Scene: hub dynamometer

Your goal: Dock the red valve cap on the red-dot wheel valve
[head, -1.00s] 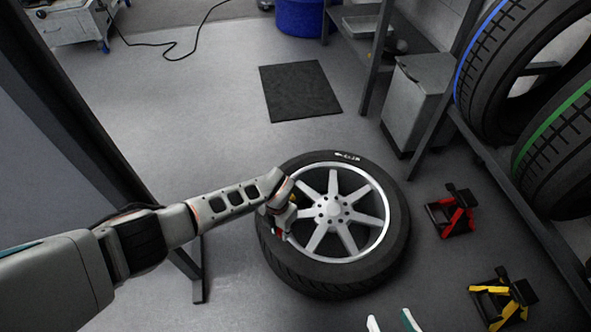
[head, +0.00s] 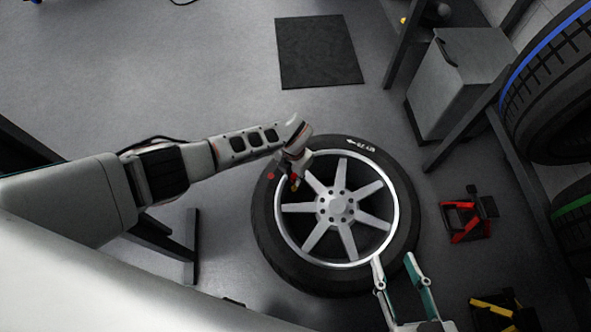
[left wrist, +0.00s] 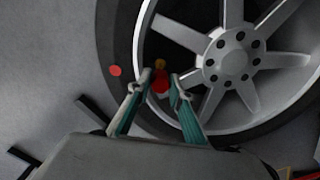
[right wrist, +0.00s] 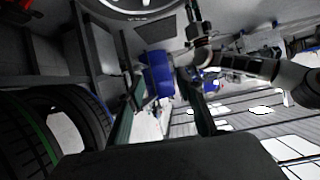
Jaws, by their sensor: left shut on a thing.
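A wheel with a black tyre (head: 270,250) and silver spokes lies flat on the floor. A red dot (head: 271,176) marks its left sidewall; the dot also shows in the left wrist view (left wrist: 115,71). My left gripper (head: 294,184) is over the rim's upper-left edge, beside the dot. In the left wrist view it is shut on the red valve cap (left wrist: 160,85). A small yellow-orange piece (left wrist: 159,64) shows just past the cap; I cannot tell whether they touch. My right gripper (head: 395,261) is open and empty over the wheel's lower-right edge.
A red stand (head: 466,215) and a yellow stand (head: 503,312) are on the floor at right. A grey cabinet (head: 458,75) and racked tyres (head: 550,100) line the right side. A dark mat (head: 320,52) lies behind the wheel on open floor.

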